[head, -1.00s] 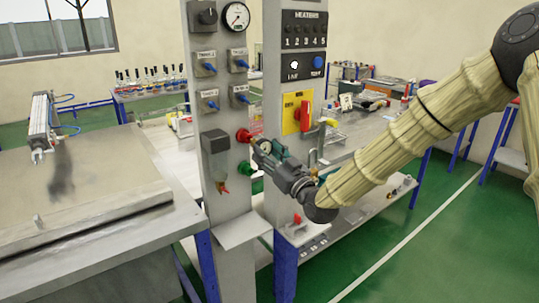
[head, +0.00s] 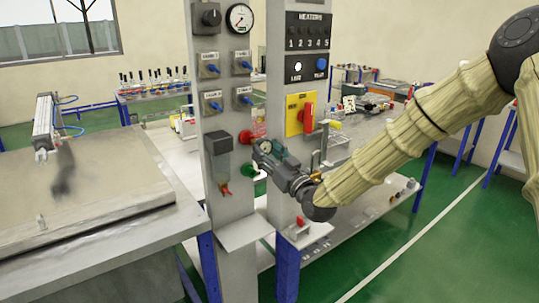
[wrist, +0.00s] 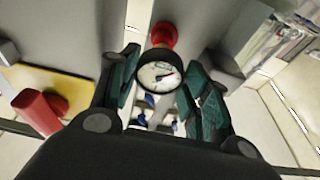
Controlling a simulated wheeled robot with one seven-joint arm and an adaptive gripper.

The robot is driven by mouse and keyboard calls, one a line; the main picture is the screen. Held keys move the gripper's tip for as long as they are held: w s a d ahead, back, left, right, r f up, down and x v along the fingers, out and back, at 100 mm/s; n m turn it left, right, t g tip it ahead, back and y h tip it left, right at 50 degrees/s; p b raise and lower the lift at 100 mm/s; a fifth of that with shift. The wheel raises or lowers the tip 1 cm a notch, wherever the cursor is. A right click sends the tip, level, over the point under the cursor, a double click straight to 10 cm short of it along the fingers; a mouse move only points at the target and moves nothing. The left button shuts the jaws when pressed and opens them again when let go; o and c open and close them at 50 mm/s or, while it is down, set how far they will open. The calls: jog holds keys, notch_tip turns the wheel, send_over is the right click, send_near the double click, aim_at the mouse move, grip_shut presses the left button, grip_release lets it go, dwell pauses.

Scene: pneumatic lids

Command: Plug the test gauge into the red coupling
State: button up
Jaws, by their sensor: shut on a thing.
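The test gauge is a small round dial with a white face and black rim; it shows in the wrist view (wrist: 160,76) and, small, in the head view (head: 265,147). My gripper (wrist: 160,95) is shut on it, one teal-padded finger on each side; in the head view my gripper (head: 272,156) is in front of the panel post. The red coupling (head: 244,137) sticks out of the post, close to the gauge. In the wrist view the red coupling (wrist: 164,35) is directly beyond the dial. The dial hides the joint, so I cannot tell whether they are connected.
A green coupling (head: 248,169) sits just below the red one. A filter bowl (head: 219,160) is to their left. A yellow plate with a red handle (head: 308,118) is on the right post. A grey shelf (head: 243,232) juts out below.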

jog(key=shift+w+a, duration=0.4)
jog(key=shift+w, duration=0.1)
jog(key=o, duration=1.1)
jog(key=b+v, duration=0.2)
jog(key=v, duration=0.5)
dwell(0.5)
jog(key=v, duration=1.2)
jog(key=shift+f, duration=0.1)
jog(key=shift+f, duration=0.1)
